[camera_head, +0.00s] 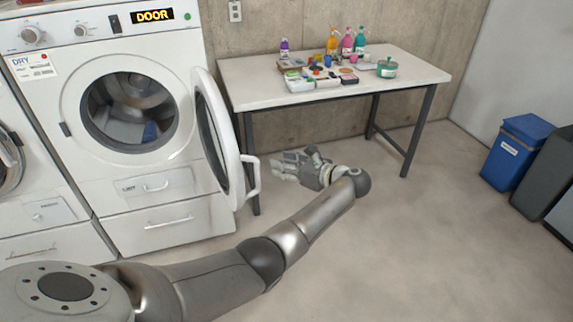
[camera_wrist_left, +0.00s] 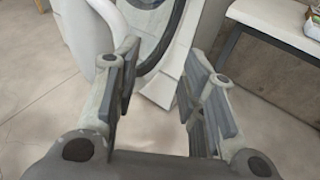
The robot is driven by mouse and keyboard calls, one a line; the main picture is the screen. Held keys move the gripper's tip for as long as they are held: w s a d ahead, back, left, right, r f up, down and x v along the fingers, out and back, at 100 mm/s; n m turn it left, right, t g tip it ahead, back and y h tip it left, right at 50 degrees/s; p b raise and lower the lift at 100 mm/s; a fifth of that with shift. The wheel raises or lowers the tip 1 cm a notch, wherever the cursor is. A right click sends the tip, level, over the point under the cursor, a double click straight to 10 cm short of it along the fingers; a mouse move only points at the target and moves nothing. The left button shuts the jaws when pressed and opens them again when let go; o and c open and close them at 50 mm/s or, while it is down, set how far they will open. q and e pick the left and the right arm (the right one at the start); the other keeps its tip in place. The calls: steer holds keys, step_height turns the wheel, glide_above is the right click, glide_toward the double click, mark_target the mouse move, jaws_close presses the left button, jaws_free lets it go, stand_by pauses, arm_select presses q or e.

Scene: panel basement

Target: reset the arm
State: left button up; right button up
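My left arm reaches from the lower left of the head view to the middle. Its gripper (camera_head: 296,168) is in front of the table and to the right of the open dryer door, pointing left toward it. In the left wrist view, the two fingers of the left gripper (camera_wrist_left: 160,85) stand well apart with nothing between them. Beyond the fingers are the floor and the lower edge of the dryer door (camera_wrist_left: 165,75). My right gripper is in neither view.
A white dryer (camera_head: 150,185) stands at left, its round door (camera_head: 212,140) swung open with a handle facing the gripper. A table (camera_head: 425,72) with bottles and small items stands behind. A blue bin (camera_head: 512,155) and grey bin are at right. Floor at centre right is clear.

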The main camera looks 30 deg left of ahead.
arm_select(q)
steer(key=shift+p, duration=0.4)
steer(key=shift+f, duration=0.1)
steer(key=s+d+f+n+h, duration=0.1)
steer(key=s+d+f+h, duration=0.15)
steer(key=s+f, duration=0.7)
steer(key=s+d+f+n+h, duration=0.1)
steer(key=s+d+f+h, duration=0.15)
steer(key=f, duration=1.35)
steer(key=s+d+f+n+h, duration=0.1)
steer(key=s+f+h, duration=0.4)
steer(key=f, duration=0.7)
steer(key=s+d+f+n+h, duration=0.1)
steer(key=s+d+f+n, duration=0.2)
steer(key=s, duration=0.9)
steer(key=s+d+f+n+h, duration=0.2)
steer(key=s+f+n, duration=0.5)
steer(key=s, duration=0.6)
steer(key=s+d+f+n+h, duration=0.2)
steer(key=s+f, duration=0.4)
steer(key=s, duration=0.7)
steer(key=d+n, duration=0.1)
steer(key=n, duration=0.1)
steer(key=shift+d+f+n+g, duration=0.2)
steer(key=shift+d+n+g, duration=0.1)
steer(key=shift+d+n, duration=0.1)
